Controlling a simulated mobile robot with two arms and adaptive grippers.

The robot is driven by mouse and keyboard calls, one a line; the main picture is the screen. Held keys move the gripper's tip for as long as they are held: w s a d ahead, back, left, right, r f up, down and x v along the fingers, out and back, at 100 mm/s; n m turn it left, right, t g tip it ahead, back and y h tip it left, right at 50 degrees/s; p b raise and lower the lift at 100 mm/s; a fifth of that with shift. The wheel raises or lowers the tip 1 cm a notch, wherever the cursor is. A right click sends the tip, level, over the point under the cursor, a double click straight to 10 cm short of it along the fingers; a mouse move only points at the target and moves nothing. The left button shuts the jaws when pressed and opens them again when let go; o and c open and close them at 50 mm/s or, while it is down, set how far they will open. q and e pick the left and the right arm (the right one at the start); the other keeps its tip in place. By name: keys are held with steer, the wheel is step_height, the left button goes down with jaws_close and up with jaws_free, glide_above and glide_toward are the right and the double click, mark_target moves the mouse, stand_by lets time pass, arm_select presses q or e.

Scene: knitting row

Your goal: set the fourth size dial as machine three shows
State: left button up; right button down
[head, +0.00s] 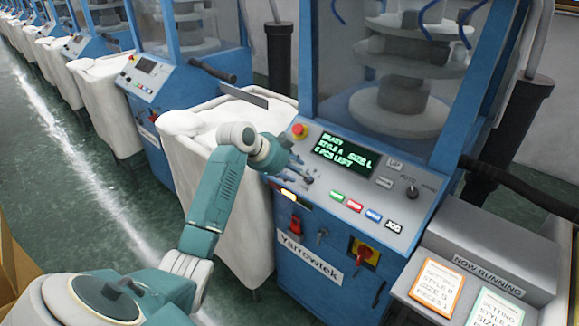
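A blue knitting machine labelled Yarnwtek (309,257) stands in the centre. Its sloped grey control panel carries a lit display (344,160) with green text that seems to read ready, style A, size L, 2 pcs left. A black knob (412,191) sits at the panel's right, by small lettering. My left gripper (303,173) is at the panel's left side, left of the display and below the red stop button. Its fingers are small and partly hidden, so I cannot tell their opening, or whether a dial is under them. My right gripper is not in view.
A red stop button (299,131) and coloured keys (355,206) are on the panel. A red-yellow switch (364,252) is below. White fabric bins (232,200) and more machines (160,95) recede left. Style cards (437,288) lie on a grey stand at right.

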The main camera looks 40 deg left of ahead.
arm_select(q)
steer(key=d+v, duration=0.1)
steer(key=v, duration=0.5)
steer(key=shift+s+a+r, duration=0.15)
steer(key=shift+a+r, duration=0.05)
steer(key=shift+a, duration=0.2)
steer(key=shift+f, duration=0.1)
